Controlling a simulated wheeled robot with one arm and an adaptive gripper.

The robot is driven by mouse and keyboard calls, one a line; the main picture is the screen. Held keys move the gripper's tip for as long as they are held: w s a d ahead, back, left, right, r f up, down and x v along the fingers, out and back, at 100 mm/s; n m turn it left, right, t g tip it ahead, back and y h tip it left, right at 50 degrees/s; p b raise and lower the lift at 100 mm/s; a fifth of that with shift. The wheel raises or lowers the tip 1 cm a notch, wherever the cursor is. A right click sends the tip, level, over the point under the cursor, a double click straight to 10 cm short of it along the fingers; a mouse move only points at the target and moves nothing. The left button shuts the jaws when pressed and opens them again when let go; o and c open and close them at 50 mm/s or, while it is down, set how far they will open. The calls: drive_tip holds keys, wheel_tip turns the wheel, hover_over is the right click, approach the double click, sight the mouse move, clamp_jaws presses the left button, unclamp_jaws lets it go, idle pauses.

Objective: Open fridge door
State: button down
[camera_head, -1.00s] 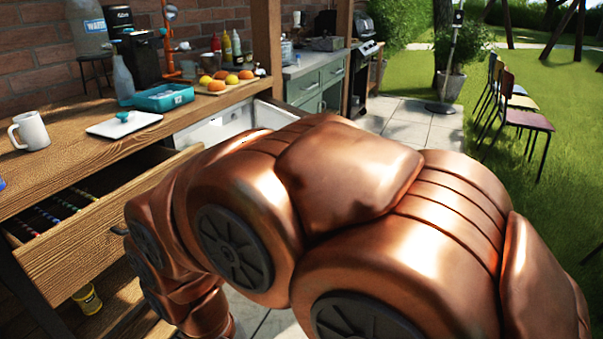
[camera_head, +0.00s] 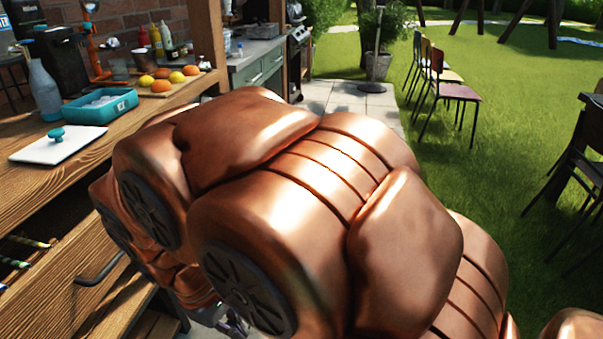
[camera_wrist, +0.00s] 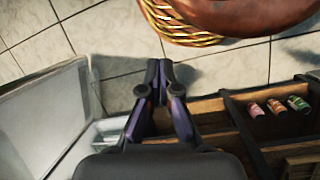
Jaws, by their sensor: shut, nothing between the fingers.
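The fridge is hidden behind my arm in the head view. In the wrist view a pale white panel (camera_wrist: 42,115), which looks like part of the fridge, stands at the left. A small clear bin (camera_wrist: 108,130) sits beside its inner edge. I cannot tell how far the door stands open. My gripper (camera_wrist: 158,66) is shut and empty, with its fingertips together over the paving. It is to the right of the white panel and appears apart from it. In the head view my arm covers most of the gripper.
A wooden compartment with small bottles (camera_wrist: 275,107) lies right of my gripper in the wrist view. A wicker basket (camera_wrist: 178,25) is ahead. The counter holds a teal container (camera_head: 100,106) and a white board (camera_head: 55,144). A drawer (camera_head: 75,275) is open at lower left.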

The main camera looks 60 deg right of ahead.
drive_tip(key=w+d+n+h+b, duration=0.2)
drive_tip(key=w+d+n+h, duration=0.25)
drive_tip(key=w+d, duration=0.55)
drive_tip(key=w+d+n+h+b, duration=0.2)
drive_tip(key=w+d+n+h, duration=0.3)
drive_tip(key=d, duration=0.9)
drive_tip(key=w+d+n+h+b, duration=0.25)
drive_tip(key=w+d+n, duration=0.45)
drive_tip(key=d, duration=0.6)
drive_tip(key=s+d+f+m+b, duration=0.1)
drive_tip(key=d+f+b, duration=0.1)
drive_tip(key=d, duration=1.1)
drive_tip(key=shift+f+t+h+b, duration=0.25)
drive_tip(key=shift+t+h+b, duration=0.05)
drive_tip(key=shift+b, duration=0.55)
drive_tip(key=shift+d, duration=0.1)
